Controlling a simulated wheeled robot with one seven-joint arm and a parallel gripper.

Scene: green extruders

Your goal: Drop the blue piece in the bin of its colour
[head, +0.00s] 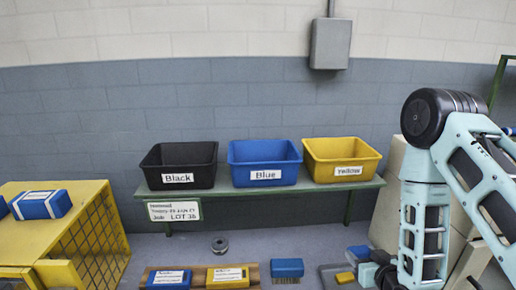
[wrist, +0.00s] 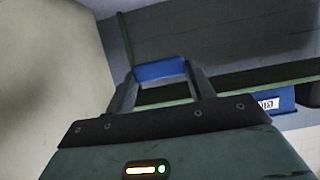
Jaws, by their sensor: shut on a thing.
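My gripper (wrist: 160,85) is shut on a blue piece (wrist: 160,70), which spans its two fingertips in the wrist view. In the head view my gripper is low at the right, partly hidden by my arm; a small blue patch (head: 358,253) there looks like the held piece. The blue bin (head: 265,163), labelled "Blue", stands in the middle of a green shelf, between the black bin (head: 179,166) and the yellow bin (head: 341,161). My gripper is below and to the right of the bins. A blue bin with a white label also shows in the wrist view (wrist: 287,101).
The green bench (head: 300,188) carries the bins against the wall. A yellow cage cabinet (head: 85,228) stands at the left.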

